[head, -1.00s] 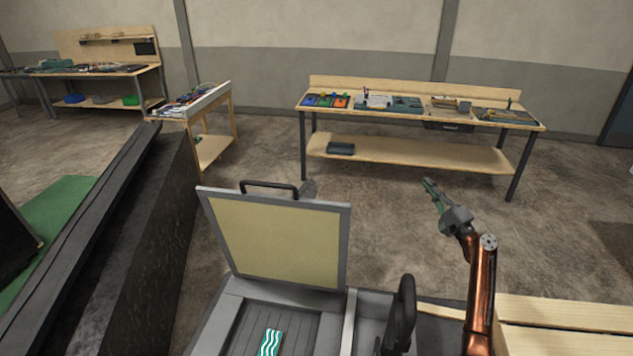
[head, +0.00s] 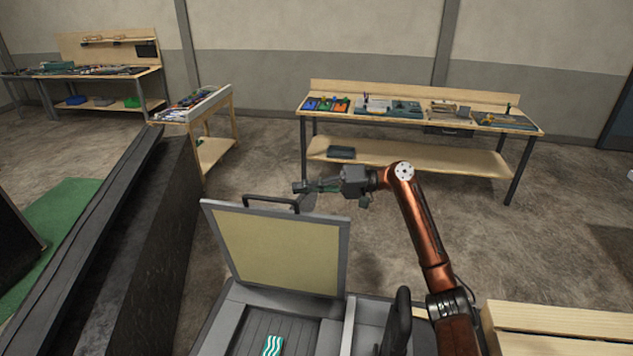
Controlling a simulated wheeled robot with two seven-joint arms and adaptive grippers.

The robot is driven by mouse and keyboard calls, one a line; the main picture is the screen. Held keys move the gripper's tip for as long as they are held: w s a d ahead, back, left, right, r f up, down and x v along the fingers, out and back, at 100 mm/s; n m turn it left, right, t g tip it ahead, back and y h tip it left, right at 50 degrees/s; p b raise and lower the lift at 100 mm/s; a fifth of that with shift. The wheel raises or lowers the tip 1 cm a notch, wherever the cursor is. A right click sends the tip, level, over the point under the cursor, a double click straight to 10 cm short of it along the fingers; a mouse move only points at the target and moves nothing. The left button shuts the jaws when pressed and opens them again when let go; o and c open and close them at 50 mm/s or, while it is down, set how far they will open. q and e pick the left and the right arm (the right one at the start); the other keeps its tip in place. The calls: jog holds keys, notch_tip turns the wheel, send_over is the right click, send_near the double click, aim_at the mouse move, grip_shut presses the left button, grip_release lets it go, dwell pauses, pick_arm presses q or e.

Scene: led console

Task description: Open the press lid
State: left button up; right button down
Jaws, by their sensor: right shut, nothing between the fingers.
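The press lid (head: 280,247) is a grey frame with a yellowish panel. It stands raised, tilted up from the press base (head: 240,310). A dark handle (head: 270,201) sits on its top edge. A green and white wavy-striped piece (head: 273,345) lies on the slatted bed of the press. My right gripper (head: 300,187) is shut and empty. In the picture it is just above the right end of the handle, and I cannot tell whether it touches. My left gripper is out of view.
A dark conveyor-like structure (head: 110,240) runs along the left. A black upright lever (head: 398,322) stands right of the press. Light wooden boards (head: 560,325) are at the lower right. A workbench (head: 410,165) stands behind, with clear floor before it.

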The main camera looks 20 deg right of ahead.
aim_at(288, 200)
jog(key=a, duration=0.1)
jog(key=a+f+p, duration=0.1)
jog(key=a+p, duration=0.1)
jog(key=a, duration=0.1)
jog(key=shift+s+f, duration=0.15)
jog(key=shift+s, duration=0.25)
jog(key=shift+s+a+f+p, duration=0.3)
jog(key=shift+s+p, duration=0.1)
jog(key=shift+s, duration=0.15)
jog(key=shift+a, duration=0.1)
jog(key=shift+f, duration=0.1)
